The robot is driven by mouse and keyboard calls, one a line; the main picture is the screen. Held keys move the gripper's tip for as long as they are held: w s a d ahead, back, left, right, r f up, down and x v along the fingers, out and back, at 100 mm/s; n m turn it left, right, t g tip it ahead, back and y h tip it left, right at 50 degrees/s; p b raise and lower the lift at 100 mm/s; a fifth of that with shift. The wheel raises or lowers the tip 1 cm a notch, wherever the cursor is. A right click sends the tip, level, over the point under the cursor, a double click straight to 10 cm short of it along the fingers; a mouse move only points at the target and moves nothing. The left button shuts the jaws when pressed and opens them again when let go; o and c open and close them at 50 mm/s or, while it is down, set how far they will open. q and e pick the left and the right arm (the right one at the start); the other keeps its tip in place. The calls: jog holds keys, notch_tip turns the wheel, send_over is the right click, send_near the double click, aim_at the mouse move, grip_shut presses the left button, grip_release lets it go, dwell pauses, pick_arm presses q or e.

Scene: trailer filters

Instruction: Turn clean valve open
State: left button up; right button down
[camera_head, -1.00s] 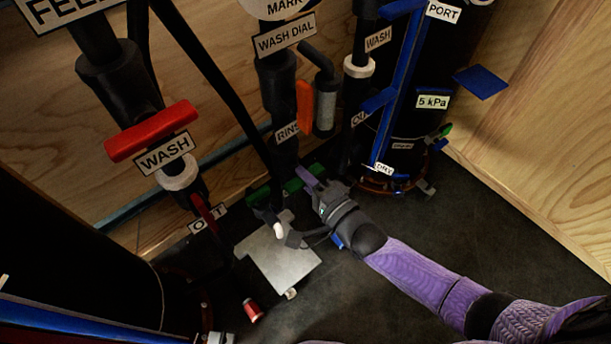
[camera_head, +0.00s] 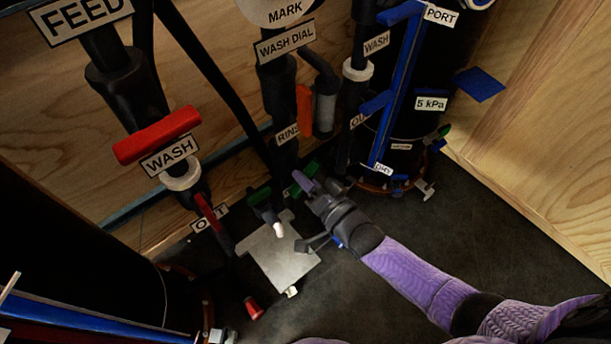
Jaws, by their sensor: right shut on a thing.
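A low valve with green handle parts stands behind a grey plate on the floor. One green part (camera_head: 259,196) is left of my right gripper, and another green part (camera_head: 311,168) shows right behind its fingers. No label reading "clean" can be made out. My right gripper (camera_head: 304,186) reaches in from the lower right on a purple arm. It is shut on the green handle, whose gripped part is mostly hidden by the fingers. My left gripper is not in view.
A red WASH handle (camera_head: 157,134) is on the left pipe, with a red lever (camera_head: 207,210) below. An orange handle (camera_head: 304,104) hangs by the RINSE pipe. A black cylinder (camera_head: 410,130) with blue parts stands at right. The floor (camera_head: 480,235) at right is clear.

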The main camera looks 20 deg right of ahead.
jog(key=shift+n, duration=1.9)
jog(key=n, duration=0.5)
jog(key=shift+p, duration=0.4)
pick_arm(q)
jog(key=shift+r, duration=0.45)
pick_arm(e)
jog(key=shift+n, duration=0.3)
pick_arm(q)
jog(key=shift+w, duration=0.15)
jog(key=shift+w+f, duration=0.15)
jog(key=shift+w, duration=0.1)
